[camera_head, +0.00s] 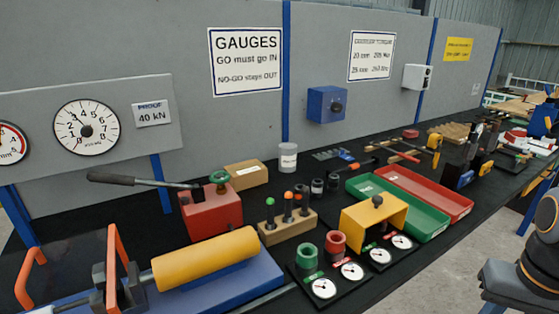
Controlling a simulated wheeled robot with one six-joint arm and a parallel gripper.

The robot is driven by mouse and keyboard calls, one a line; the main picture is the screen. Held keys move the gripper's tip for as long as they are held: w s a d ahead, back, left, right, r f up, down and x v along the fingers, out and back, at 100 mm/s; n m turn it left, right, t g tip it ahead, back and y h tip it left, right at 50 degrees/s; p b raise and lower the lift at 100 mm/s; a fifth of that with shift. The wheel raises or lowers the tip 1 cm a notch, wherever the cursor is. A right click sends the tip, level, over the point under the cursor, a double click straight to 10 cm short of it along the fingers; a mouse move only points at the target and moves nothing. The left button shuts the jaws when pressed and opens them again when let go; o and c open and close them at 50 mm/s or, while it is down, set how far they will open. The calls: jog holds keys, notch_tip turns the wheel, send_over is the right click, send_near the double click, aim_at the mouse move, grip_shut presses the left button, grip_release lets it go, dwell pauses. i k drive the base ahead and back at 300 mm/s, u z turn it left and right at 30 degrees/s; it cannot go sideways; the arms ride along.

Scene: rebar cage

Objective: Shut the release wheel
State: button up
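The release wheel (220,177) is a small green wheel on top of the red hand pump (211,211), left of centre on the bench. Whether it is open or shut cannot be read from here. The pump's long dark lever (135,180) reaches out to the left, nearly level. My gripper is not in view; a dark, orange-ringed part of my arm shows at the right edge, well apart from the wheel.
A yellow cylinder (205,258) on a blue base lies in front of the pump. A pressure dial (86,127) hangs at left. Green and red trays (427,192) lie farther right.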

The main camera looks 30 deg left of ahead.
aim_at(221, 177)
jog(key=z, duration=0.1)
jog(key=k, duration=1.1)
jog(key=u, duration=1.55)
jog(key=i, duration=0.45)
jog(key=u, duration=0.1)
